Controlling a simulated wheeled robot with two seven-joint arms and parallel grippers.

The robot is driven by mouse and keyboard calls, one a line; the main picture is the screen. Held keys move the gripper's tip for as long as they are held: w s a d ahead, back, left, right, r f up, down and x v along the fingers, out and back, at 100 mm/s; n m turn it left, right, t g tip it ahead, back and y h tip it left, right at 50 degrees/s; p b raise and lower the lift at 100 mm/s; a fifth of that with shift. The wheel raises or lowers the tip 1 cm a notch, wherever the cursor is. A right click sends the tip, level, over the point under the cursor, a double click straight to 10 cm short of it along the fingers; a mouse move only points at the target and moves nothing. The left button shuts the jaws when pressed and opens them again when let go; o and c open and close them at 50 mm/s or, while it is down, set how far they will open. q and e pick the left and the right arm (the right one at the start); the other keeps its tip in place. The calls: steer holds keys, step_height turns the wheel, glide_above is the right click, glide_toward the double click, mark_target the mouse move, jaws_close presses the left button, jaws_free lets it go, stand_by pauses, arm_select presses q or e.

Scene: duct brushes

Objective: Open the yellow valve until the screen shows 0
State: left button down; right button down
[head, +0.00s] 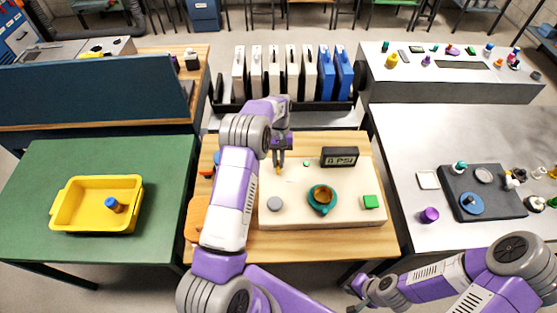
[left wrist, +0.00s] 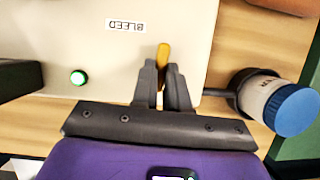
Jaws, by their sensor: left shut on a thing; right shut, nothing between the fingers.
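The yellow valve (left wrist: 163,54) is a small narrow handle near the edge of the cream panel (head: 300,217), beside the BLEED label (left wrist: 127,26). My left gripper (head: 279,166) is shut on the yellow valve; in the left wrist view its dark fingers (left wrist: 164,82) close on the handle, hiding its lower end. The screen (head: 339,157) is a dark display at the back of the panel. It shows one digit followed by PSI; I cannot read the digit surely. My right gripper (head: 358,296) is shut and empty at the bottom of the head view, in front of the table.
A blue-capped bottle (left wrist: 291,110) stands close beside the left gripper. A yellow tray (head: 68,210) is on the left table.

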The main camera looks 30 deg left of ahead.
arm_select(q)
steer(key=c, duration=1.1)
jaws_free()
steer(key=shift+c, duration=0.2)
steer(key=v, duration=0.7)
steer(key=shift+r+p, duration=0.25)
steer(key=shift+p, duration=0.05)
steer(key=shift+w+r, duration=0.1)
